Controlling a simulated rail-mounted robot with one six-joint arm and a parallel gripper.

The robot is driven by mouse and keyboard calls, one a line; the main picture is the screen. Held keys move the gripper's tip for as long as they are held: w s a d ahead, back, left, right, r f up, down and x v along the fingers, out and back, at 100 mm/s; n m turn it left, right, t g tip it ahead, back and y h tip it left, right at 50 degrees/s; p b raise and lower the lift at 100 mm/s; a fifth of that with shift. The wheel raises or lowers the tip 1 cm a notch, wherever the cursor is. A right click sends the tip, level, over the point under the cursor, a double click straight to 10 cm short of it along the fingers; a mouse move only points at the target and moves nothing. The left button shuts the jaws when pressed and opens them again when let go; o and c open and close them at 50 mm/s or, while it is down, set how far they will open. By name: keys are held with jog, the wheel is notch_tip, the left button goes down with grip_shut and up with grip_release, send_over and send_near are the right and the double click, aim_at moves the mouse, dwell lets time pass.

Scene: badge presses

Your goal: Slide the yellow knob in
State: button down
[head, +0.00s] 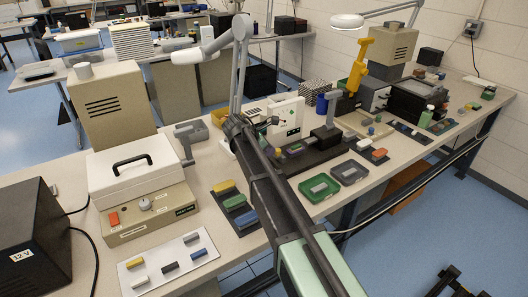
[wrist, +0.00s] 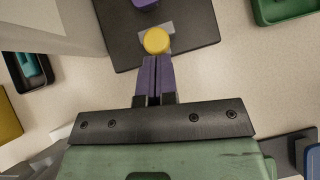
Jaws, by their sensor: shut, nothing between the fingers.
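The yellow knob (wrist: 157,41) shows in the wrist view as a round cap, seen from above. It sits by a small grey piece (wrist: 172,29) at the edge of a dark base plate (wrist: 118,30). My gripper (wrist: 154,59) has its purple fingers shut together with nothing between them. The fingertips are right beside the knob, just below it in the picture; I cannot tell whether they touch. In the head view, a press with a dark base (head: 325,152) stands beyond my arm; my arm hides part of that area, and I cannot make out the knob there.
A purple piece (wrist: 145,3) lies on the base plate. A green tray (wrist: 285,10) is at upper right in the wrist view, and a black tray with a teal item (wrist: 44,76) at left. In the head view, a white boxy device (head: 288,118) stands behind the press.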

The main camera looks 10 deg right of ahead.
jog(key=shift+w+d, duration=0.3)
jog(key=shift+d, duration=0.35)
jog(key=shift+w+d, duration=0.25)
jog(key=shift+d, duration=0.4)
jog(key=shift+a, duration=0.1)
jog(key=shift+s+a, duration=0.1)
jog(key=shift+a, duration=0.25)
jog(key=shift+s+a+r, duration=0.15)
jog(key=shift+s+a, duration=0.05)
jog(key=shift+a, duration=0.75)
jog(key=p+v, duration=0.7)
jog(key=v, duration=0.4)
jog(key=shift+a+f+p, duration=0.3)
jog(key=shift+a+f, duration=0.05)
jog(key=shift+s, duration=0.1)
